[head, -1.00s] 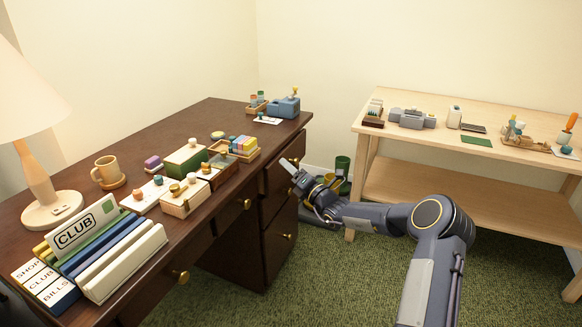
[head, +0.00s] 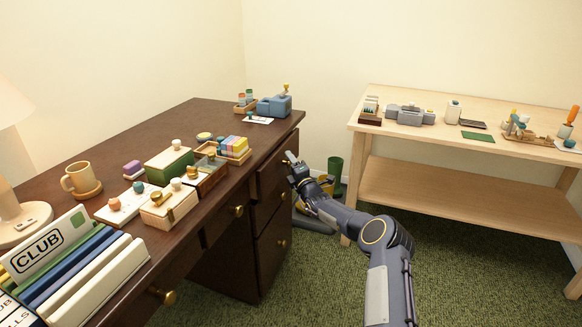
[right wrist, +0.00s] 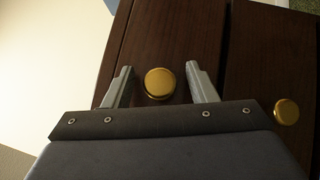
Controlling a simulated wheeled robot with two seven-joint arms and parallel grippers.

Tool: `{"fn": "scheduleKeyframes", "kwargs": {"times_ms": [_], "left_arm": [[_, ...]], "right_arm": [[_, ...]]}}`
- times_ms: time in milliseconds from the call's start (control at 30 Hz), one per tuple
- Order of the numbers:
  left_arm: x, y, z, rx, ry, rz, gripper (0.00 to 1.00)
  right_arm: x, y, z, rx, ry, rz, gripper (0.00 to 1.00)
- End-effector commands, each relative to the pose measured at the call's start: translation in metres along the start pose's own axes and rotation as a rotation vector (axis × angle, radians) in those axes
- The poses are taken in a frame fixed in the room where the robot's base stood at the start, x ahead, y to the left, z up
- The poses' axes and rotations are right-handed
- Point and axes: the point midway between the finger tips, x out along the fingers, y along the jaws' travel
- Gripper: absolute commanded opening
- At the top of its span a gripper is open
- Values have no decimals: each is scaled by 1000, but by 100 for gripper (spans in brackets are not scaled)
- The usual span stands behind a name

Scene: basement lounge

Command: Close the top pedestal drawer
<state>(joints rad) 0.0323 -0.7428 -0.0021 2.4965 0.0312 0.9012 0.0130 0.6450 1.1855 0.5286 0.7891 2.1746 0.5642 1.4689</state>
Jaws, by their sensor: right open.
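The dark wooden desk's pedestal stands at the middle of the head view, with its top drawer (head: 268,174) just left of my right gripper (head: 291,158). The gripper is open and faces the drawer front. In the right wrist view, the brass knob (right wrist: 160,83) of this drawer front (right wrist: 165,35) sits between the two spread fingers (right wrist: 158,84), with gaps on both sides. Whether the drawer stands out a little or is flush is hard to tell. My left gripper is out of view.
Lower drawers (head: 272,242) lie below; a second knob (right wrist: 286,111) shows in the wrist view. The desk top (head: 150,130) holds boxes, a mug and files. A light wooden table (head: 440,145) stands right. Carpet is clear in front.

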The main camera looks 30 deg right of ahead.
Motion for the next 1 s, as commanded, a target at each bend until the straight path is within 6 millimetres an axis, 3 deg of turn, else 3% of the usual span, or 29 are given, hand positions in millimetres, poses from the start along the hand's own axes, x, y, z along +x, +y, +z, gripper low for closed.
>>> {"fn": "scheduleKeyframes", "kwargs": {"times_ms": [300,700,1000], "left_arm": [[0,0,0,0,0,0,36],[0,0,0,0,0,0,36],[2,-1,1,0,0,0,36]], "right_arm": [[2,0,0,0,0,-1,50],[2,0,0,-1,0,-1,0],[8,0,-6,0,0,2,0]]}}
